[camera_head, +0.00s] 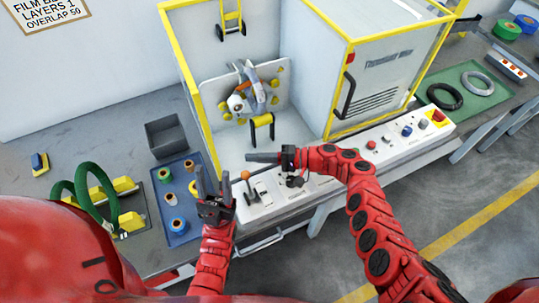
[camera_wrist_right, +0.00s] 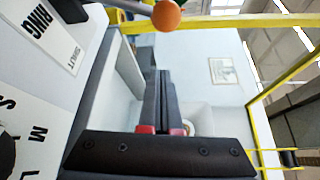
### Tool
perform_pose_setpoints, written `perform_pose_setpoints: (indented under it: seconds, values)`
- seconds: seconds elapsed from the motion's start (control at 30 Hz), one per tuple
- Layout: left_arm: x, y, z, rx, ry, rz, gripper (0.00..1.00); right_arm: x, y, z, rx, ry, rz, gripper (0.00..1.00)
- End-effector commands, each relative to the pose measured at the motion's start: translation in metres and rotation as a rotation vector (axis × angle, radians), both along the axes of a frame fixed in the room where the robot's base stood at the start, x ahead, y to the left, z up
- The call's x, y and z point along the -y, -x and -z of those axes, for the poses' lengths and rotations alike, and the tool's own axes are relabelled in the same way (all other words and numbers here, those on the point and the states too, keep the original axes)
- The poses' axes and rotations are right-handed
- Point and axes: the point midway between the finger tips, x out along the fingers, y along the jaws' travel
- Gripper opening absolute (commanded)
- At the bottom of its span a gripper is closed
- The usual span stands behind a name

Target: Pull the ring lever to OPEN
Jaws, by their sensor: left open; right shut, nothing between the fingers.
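The ring lever (camera_head: 245,175) has an orange ball knob and stands on the white control panel at the front left of the yellow-framed machine. Its knob (camera_wrist_right: 166,15) also shows at the top of the right wrist view, with RING and SHUT labels on the panel (camera_wrist_right: 60,45) to the left. My right gripper (camera_head: 250,157) is shut and empty, just beyond the knob in the head view. In the right wrist view its closed fingers (camera_wrist_right: 162,75) point toward the knob, apart from it. My left gripper (camera_head: 212,171) is open and empty, fingers up, left of the lever.
The machine's ring (camera_head: 240,95) and yellow frame (camera_head: 190,85) stand behind the panel. A blue tray (camera_head: 179,222) of rolls, a grey bin (camera_head: 167,138) and green coils (camera_head: 100,180) lie to the left. A green mat (camera_head: 455,82) with two rings is at the right.

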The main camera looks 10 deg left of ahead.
Motion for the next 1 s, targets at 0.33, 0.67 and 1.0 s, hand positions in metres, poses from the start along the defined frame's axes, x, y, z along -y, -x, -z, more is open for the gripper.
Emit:
perform_pose_setpoints:
  seconds: [0.33,0.67,1.0]
  values:
    - [0.000,0.000,-0.027,0.000,0.000,0.000,0.50,-0.007,0.017,-0.006,0.001,0.000,0.005,0.00]
    - [0.000,0.000,-0.042,0.000,0.000,0.000,0.50,0.001,0.035,-0.007,0.001,0.000,0.003,0.00]
    - [0.000,0.000,-0.042,0.000,0.000,0.000,0.50,0.002,0.037,-0.006,0.001,0.002,0.002,0.00]
